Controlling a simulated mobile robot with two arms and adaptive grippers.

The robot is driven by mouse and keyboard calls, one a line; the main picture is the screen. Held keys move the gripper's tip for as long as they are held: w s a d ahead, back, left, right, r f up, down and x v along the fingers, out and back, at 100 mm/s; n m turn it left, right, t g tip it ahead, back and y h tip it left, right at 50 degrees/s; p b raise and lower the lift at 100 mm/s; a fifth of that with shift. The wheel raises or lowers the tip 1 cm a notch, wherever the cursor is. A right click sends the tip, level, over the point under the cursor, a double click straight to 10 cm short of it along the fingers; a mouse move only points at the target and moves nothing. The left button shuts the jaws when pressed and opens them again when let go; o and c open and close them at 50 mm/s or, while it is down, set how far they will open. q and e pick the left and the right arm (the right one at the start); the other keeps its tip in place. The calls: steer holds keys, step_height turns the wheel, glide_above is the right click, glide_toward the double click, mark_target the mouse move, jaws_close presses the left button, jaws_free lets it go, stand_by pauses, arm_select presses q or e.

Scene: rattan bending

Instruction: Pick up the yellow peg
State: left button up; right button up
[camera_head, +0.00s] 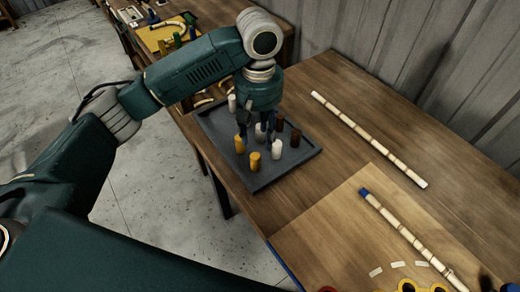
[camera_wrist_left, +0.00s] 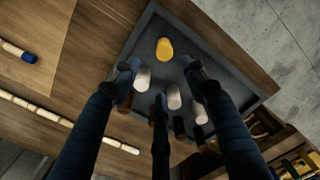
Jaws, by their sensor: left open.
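Two yellow pegs stand upright in the dark grey tray: a nearer one (camera_head: 255,162) and one farther left (camera_head: 239,144). One yellow peg (camera_wrist_left: 164,48) shows in the left wrist view, beyond the fingertips; the other cannot be made out there. My left gripper (camera_head: 256,132) points down over the tray among the pegs, with its fingers spread and nothing held. In the left wrist view its three fingers (camera_wrist_left: 160,82) reach around white and brown pegs. Whether they touch any peg is not clear. My right gripper is not seen.
The tray (camera_head: 292,172) also holds white pegs (camera_head: 277,150) and brown pegs (camera_head: 296,137) close by. A rattan pole (camera_head: 368,137) lies behind on the wooden table. A blue-ended pole (camera_head: 405,232) lies on a lighter board. A corrugated wall bounds the back.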

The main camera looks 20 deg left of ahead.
mark_target(255, 156)
arm_select(q)
steer(key=f, duration=0.1)
steer(key=s+f, duration=0.1)
steer(key=f, duration=0.1)
steer(key=shift+s+a+f, duration=0.1)
steer(key=shift+s+f, duration=0.05)
steer(key=shift+s, duration=0.1)
steer(key=shift+f+p, duration=0.3)
steer(key=shift+w+a+f, duration=0.1)
steer(key=shift+w+f, duration=0.1)
steer(key=shift+f, duration=0.15)
steer(key=f, duration=0.1)
steer(key=f+p, duration=0.1)
steer(key=f, duration=0.2)
steer(key=shift+a+f+p, duration=0.15)
steer(key=shift+a+p, duration=0.1)
steer(key=shift+p, duration=0.05)
steer(key=shift+f, duration=0.15)
steer(key=c, duration=1.1)
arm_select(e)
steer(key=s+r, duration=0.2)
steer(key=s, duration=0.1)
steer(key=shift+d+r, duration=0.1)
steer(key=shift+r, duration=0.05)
